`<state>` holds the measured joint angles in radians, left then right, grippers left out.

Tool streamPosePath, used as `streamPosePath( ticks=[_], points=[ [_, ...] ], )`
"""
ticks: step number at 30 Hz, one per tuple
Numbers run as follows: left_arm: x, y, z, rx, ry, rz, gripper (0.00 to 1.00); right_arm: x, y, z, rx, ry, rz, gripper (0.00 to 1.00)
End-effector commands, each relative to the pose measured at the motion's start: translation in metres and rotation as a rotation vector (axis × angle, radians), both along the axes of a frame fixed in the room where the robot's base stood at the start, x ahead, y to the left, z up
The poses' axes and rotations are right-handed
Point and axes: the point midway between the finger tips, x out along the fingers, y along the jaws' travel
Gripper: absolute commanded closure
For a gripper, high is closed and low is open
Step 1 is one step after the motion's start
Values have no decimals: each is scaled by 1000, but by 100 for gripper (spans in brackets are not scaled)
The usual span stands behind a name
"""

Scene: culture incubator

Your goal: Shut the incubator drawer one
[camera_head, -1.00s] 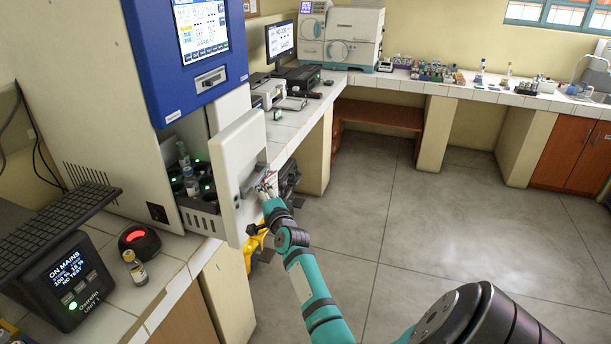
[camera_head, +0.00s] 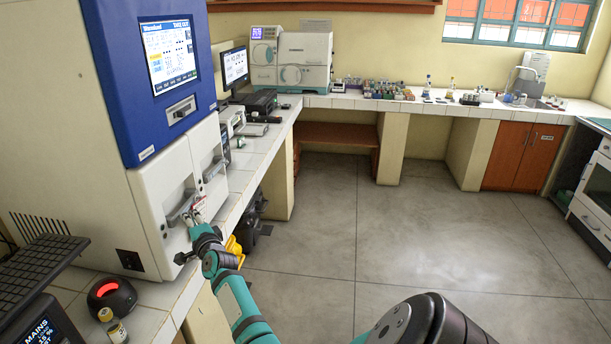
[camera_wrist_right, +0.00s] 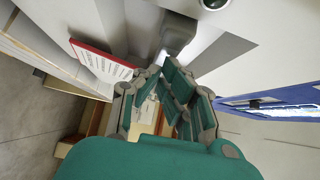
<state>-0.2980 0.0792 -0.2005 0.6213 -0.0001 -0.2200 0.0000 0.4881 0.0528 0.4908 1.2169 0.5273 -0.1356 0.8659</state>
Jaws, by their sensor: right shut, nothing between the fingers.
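The incubator (camera_head: 90,120) is a white cabinet with a blue upper front. The drawer front (camera_head: 160,200) at its lower left is pushed in and looks about level with the neighbouring white front (camera_head: 208,150). No vials or drawer interior show now. My right gripper (camera_head: 198,212) is at the drawer's grey handle (camera_head: 180,210), with its fingers shut and empty. In the right wrist view the closed fingers (camera_wrist_right: 165,90) point at a grey handle (camera_wrist_right: 178,35) on a white front; I cannot tell whether they touch it. My left gripper is out of view.
A tiled bench (camera_head: 140,315) runs below the incubator, with a small vial (camera_head: 112,325), a black device with a red light (camera_head: 110,294) and a keyboard (camera_head: 40,265). A yellow object (camera_head: 234,250) is below my right wrist. The grey floor (camera_head: 310,230) to the right is clear.

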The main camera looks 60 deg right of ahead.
Motion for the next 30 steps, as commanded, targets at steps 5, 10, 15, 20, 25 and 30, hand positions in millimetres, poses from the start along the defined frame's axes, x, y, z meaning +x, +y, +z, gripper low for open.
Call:
streamPosePath(
  ticks=[5,10,15,20,25,30],
  points=[
    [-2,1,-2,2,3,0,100,5,2,-1,2,0,0,100],
    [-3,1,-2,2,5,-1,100,7,4,0,1,0,1,100],
    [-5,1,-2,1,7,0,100,8,4,0,1,0,2,100],
    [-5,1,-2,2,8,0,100,8,5,0,1,0,3,100],
    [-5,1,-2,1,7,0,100,8,5,0,1,1,4,100],
    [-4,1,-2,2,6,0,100,8,5,0,1,1,5,100]
  ],
)
